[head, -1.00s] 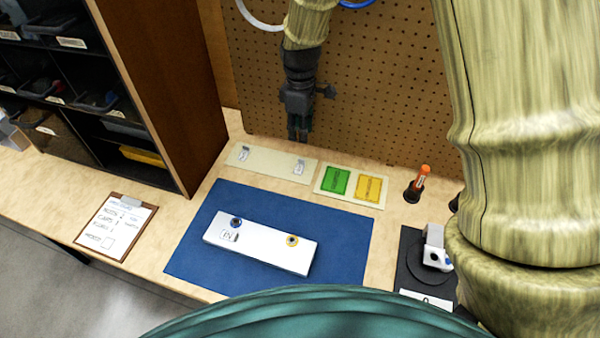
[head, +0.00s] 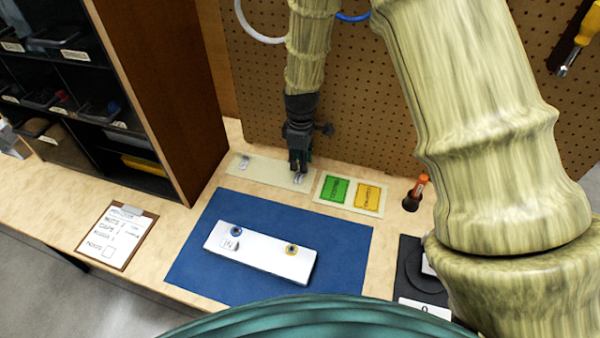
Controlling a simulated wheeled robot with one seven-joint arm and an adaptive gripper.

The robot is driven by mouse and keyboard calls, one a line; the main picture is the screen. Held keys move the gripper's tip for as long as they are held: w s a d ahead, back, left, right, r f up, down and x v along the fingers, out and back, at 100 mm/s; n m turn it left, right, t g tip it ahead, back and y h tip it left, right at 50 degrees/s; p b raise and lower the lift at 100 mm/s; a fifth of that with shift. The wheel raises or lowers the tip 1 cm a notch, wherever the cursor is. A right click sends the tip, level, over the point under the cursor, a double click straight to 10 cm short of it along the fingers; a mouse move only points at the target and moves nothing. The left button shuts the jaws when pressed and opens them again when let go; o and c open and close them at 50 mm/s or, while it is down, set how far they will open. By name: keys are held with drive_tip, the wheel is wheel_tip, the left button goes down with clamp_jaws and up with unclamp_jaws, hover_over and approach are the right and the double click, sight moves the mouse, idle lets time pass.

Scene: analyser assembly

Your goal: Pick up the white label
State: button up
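A pale strip (head: 268,173) lies at the back of the bench with two small whitish labels on it. The left label (head: 244,161) lies clear and has dark marks. The right label (head: 297,180) is at the tips of my gripper (head: 299,171), which points down over that end of the strip and partly hides it. I cannot tell whether the fingers touch the label or how far apart they are. A white block (head: 262,253) with a blue ring, a yellow ring and a marked label lies on the blue mat (head: 340,265).
A card (head: 323,205) with a green and a yellow label lies right of the strip. An orange-topped item (head: 418,187) stands beyond it. A clipboard (head: 118,235) lies at left. A dark shelf unit (head: 165,85) and the pegboard (head: 365,100) bound the bench.

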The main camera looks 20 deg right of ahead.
sight(299, 175)
drive_tip(key=shift+f, duration=1.4)
clamp_jaws()
